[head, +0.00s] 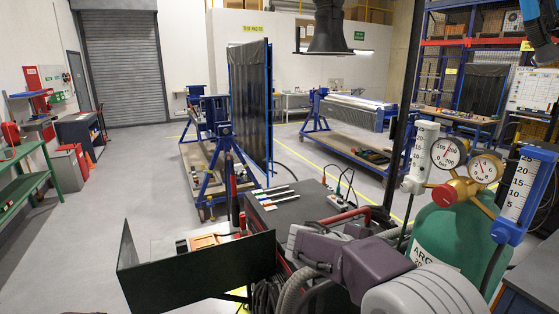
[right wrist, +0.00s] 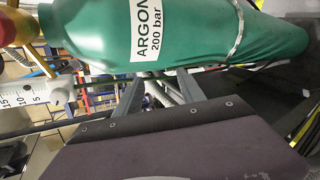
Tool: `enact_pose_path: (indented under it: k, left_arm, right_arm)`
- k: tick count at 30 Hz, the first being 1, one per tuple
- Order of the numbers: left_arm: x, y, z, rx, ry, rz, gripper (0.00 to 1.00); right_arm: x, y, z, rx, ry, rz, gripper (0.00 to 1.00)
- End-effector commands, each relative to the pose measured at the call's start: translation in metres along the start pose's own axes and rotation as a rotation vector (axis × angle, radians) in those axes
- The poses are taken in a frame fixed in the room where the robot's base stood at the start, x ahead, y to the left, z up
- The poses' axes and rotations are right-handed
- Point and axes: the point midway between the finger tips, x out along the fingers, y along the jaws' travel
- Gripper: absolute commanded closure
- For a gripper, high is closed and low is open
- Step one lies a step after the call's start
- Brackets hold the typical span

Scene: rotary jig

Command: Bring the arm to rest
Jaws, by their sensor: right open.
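My right arm (head: 375,262) shows in the head view as purple and grey links at the lower right, left of the green argon cylinder. Its fingertips cannot be made out there. In the right wrist view my right gripper (right wrist: 158,84) is open, with its two grey fingers apart and no held object visible between them. The argon cylinder (right wrist: 185,30) lies across the top of that view, close beyond the fingers. My left arm and left gripper are not in view.
The argon cylinder (head: 450,240) carries gauges (head: 466,160) and a flow tube (head: 421,155) beside my right arm. A dark open box (head: 195,275) and a dark cabinet top (head: 290,205) stand nearby. Blue jig stands (head: 215,150) are farther back.

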Motion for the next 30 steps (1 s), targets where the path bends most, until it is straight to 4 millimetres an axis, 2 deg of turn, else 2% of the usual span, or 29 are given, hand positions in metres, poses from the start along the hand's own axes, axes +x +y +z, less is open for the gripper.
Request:
enact_pose_path:
  k: [1,2,3,5,6,9,10,12,16,30]
  left_arm:
    - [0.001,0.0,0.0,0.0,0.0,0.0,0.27]
    - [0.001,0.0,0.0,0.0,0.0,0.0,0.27]
    - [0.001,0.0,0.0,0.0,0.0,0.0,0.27]
    - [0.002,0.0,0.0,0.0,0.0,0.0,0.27]
    - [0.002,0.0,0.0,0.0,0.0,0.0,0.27]
    - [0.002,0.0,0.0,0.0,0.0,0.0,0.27]
    - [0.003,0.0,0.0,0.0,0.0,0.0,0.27]
    - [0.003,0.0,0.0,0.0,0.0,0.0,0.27]
    - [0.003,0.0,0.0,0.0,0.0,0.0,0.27]
    - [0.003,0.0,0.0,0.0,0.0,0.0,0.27]
  right_arm:
    - [0.013,-0.043,0.011,-0.006,0.013,-0.147,0.53]
    - [0.017,-0.07,0.016,0.0,0.027,-0.241,0.53]
    - [0.019,-0.108,0.024,0.022,0.042,-0.37,0.53]
    - [0.013,-0.161,0.035,0.086,0.061,-0.56,0.53]
    - [0.005,-0.194,0.043,0.15,0.069,-0.682,0.53]
    - [-0.019,-0.254,0.053,0.367,0.074,-0.93,0.53]
    - [-0.025,-0.265,0.055,0.432,0.07,-0.978,0.53]
    - [-0.033,-0.281,0.057,0.557,0.059,-1.052,0.53]
    - [-0.039,-0.291,0.059,0.673,0.046,-1.101,0.53]
    - [-0.04,-0.292,0.058,0.678,0.045,-1.104,0.53]
